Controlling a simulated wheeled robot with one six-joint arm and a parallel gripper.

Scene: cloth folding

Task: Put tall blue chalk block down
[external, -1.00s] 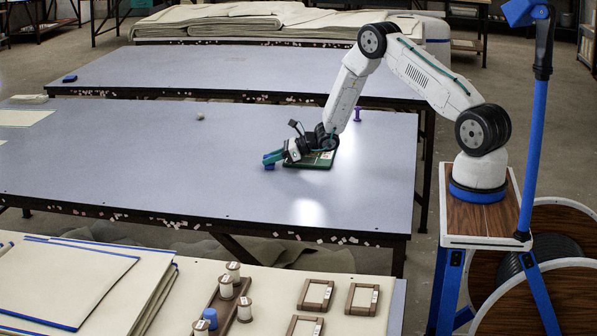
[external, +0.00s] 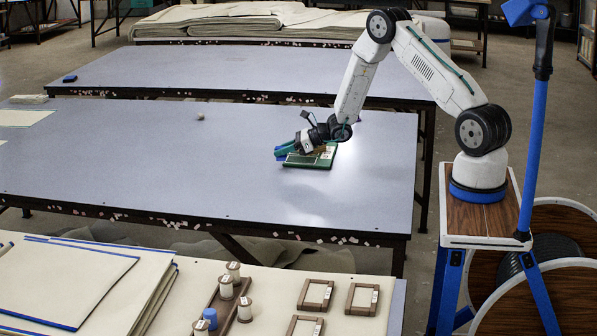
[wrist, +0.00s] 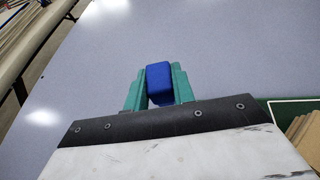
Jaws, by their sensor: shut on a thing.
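The blue chalk block (wrist: 159,82) is upright between the two teal fingers of my gripper (wrist: 158,88) in the wrist view. My gripper is shut on it. In the external view my gripper (external: 281,152) is low over the grey table, at the left edge of a dark green tray (external: 309,163). The block (external: 280,158) shows there as a small blue patch beneath the fingers. I cannot tell whether its underside touches the table.
The green tray's edge (wrist: 283,101) and tan pieces (wrist: 305,135) lie to the right in the wrist view. A dark blue block (external: 70,79) lies on the table behind.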

